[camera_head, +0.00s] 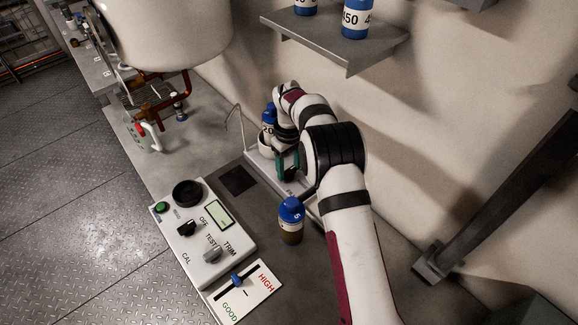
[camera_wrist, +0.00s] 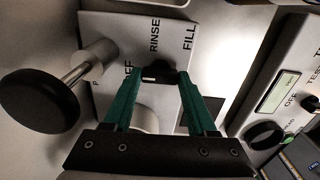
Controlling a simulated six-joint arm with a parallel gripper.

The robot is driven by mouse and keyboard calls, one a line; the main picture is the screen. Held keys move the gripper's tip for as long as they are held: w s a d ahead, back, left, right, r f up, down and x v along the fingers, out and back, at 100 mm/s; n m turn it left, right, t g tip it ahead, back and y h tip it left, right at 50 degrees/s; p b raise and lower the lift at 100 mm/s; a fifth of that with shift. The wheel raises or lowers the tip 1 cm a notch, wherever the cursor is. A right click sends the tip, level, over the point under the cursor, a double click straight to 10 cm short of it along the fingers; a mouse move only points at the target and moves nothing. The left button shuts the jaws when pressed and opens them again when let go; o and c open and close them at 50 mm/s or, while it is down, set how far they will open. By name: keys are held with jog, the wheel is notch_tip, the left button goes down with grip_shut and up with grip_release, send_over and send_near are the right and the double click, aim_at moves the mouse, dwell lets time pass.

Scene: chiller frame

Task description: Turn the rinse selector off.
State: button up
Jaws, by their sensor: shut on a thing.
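The rinse selector (camera_wrist: 157,71) is a small black knob on a light panel (camera_wrist: 112,28), seen in the wrist view. The words OFF, RINSE and FILL are printed around it. A short white mark shows on the knob's lower left, near OFF; its exact pointing is hard to tell. My gripper (camera_wrist: 160,77) has its two green fingers on either side of the knob, shut on it. In the head view my gripper (camera_head: 287,166) is low over the panel beside the wall; my wrist hides the knob there.
A large black knob on a metal stem (camera_wrist: 40,101) stands left of my fingers. A control box (camera_head: 207,250), a HIGH/GOOD slider plate (camera_head: 257,302) and a blue-capped bottle (camera_head: 291,222) stand nearby. A shelf (camera_head: 345,52) projects above.

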aim_at(289, 170)
jog(key=o, duration=1.4)
jog(key=shift+c, duration=0.2)
jog(key=shift+r, duration=0.1)
notch_tip(289, 170, up, 7)
jog(key=shift+r, duration=0.2)
